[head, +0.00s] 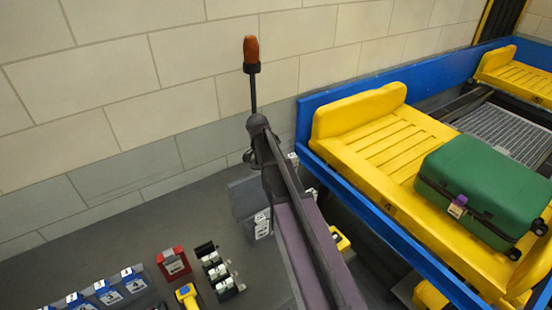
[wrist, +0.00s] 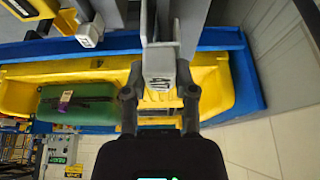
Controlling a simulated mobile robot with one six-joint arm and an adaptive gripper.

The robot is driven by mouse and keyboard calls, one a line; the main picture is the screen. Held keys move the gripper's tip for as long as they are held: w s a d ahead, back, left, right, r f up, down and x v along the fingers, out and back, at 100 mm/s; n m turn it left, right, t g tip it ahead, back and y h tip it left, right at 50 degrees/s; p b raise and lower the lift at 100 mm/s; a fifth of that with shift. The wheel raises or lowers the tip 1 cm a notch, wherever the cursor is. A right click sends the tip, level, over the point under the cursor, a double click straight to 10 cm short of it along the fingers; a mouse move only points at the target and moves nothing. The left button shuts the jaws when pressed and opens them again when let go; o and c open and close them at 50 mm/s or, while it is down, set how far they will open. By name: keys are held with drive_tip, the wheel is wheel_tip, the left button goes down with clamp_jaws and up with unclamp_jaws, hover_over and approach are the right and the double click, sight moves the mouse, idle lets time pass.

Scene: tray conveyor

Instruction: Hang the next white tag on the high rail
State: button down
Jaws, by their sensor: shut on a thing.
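In the wrist view my gripper (wrist: 158,97) is shut on a white tag (wrist: 158,72) with dark print, held between its two fingertips. The tag's upper part reaches up between grey upright bars (wrist: 192,22); I cannot tell whether it touches them. A second white tag-like piece (wrist: 90,36) shows at the upper left, apart from my gripper. In the head view a white tag (head: 262,224) with dark print shows left of a long dark, purple-sided beam (head: 312,248). I cannot pick out my gripper there, nor tell which bar is the high rail.
A yellow tray (head: 355,112) bears a green suitcase (head: 485,185) inside a blue conveyor frame (head: 322,165). An upright orange-handled lever (head: 251,50) stands at the beam's far end. A red box (head: 173,263), a yellow device (head: 187,294) and blue-topped labelled holders (head: 105,290) sit at lower left.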

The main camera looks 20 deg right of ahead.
drive_tip(key=shift+f+b, duration=0.65)
drive_tip(key=shift+f, duration=0.2)
drive_tip(key=shift+c, duration=1.7)
unclamp_jaws()
drive_tip(key=shift+r, duration=0.15)
